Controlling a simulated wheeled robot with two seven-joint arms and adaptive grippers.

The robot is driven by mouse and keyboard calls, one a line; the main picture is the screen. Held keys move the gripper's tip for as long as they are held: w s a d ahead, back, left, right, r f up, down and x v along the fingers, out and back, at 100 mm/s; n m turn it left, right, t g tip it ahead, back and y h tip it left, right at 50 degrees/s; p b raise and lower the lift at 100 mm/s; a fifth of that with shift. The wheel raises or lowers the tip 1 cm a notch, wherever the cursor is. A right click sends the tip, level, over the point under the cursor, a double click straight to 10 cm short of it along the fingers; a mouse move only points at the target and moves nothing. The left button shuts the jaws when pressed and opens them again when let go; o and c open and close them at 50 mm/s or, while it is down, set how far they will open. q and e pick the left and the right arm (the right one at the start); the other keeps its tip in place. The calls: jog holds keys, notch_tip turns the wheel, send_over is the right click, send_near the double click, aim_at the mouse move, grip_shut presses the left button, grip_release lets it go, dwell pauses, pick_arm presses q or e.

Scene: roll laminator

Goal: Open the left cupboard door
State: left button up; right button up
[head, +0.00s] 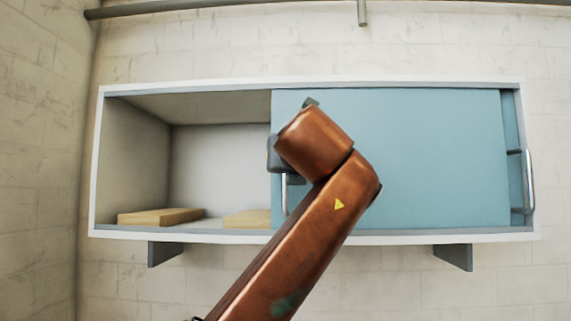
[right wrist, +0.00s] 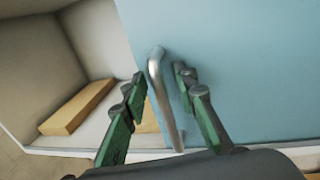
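The cupboard (head: 315,238) is wall-mounted, with a white frame. Its left door (head: 430,150), a blue sliding panel, stands at the right, covering most of the right door (head: 511,120). The cupboard's left half is open. The left door's metal handle (head: 284,195) is upright near the panel's left edge; it also shows in the right wrist view (right wrist: 163,95). My right gripper (right wrist: 159,81) is open, its green-and-black fingers on either side of this handle, with visible gaps. In the head view my arm hides part of the door and most of the gripper. My left gripper is out of view.
Two wooden boards lie on the cupboard floor: one at the left (head: 160,216), one partly hidden behind the door (head: 248,219). The right door's handle (head: 529,180) is at the far right. Grey brackets (head: 165,252) sit underneath. A pipe (head: 200,5) runs above.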

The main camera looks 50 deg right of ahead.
jog(key=v, duration=1.2)
jog(key=shift+r, duration=0.1)
